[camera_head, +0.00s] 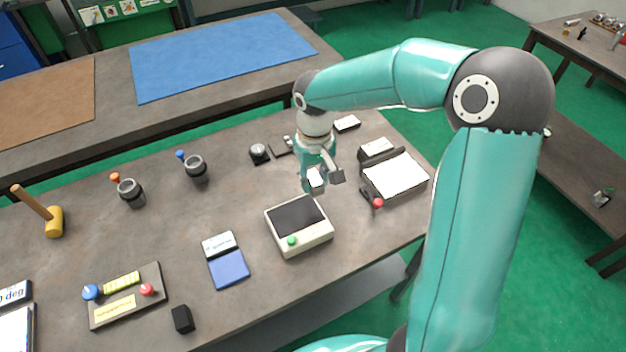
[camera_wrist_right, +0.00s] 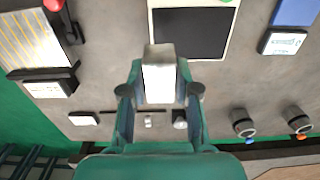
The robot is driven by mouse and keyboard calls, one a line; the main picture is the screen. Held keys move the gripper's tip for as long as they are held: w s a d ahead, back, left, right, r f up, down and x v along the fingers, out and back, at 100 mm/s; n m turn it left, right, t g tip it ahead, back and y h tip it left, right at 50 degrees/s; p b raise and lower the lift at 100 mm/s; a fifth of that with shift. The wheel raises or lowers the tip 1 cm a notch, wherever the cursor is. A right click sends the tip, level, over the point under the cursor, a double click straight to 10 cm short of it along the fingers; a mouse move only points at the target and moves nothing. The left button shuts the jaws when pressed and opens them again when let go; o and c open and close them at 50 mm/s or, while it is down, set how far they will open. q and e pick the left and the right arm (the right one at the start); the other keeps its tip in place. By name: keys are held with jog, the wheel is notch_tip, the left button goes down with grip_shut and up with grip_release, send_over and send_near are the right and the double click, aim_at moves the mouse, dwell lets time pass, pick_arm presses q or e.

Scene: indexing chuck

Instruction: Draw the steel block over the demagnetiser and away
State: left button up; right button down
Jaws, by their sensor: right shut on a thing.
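The steel block (camera_wrist_right: 158,76) is pale and box-shaped in the right wrist view. My right gripper (camera_wrist_right: 160,92) is shut on it, a finger on each side. In the head view the right gripper (camera_head: 322,176) hangs over the table just behind the demagnetiser, the block (camera_head: 315,181) between its fingers. The demagnetiser (camera_head: 318,245) is a cream box with a dark top plate and a green button; its plate also shows in the wrist view (camera_wrist_right: 190,32). The block appears above and beyond the plate's far edge; its exact height I cannot tell. My left gripper is not in view.
Right of the demagnetiser stands a white-topped device (camera_head: 396,176) with a red-knobbed lever (camera_head: 377,202). Left of it lies a blue pad (camera_head: 229,269) with a label card.

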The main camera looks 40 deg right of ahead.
jog(key=shift+r+p, duration=1.8)
jog(key=shift+r, duration=1.05)
jog(key=shift+f, duration=0.1)
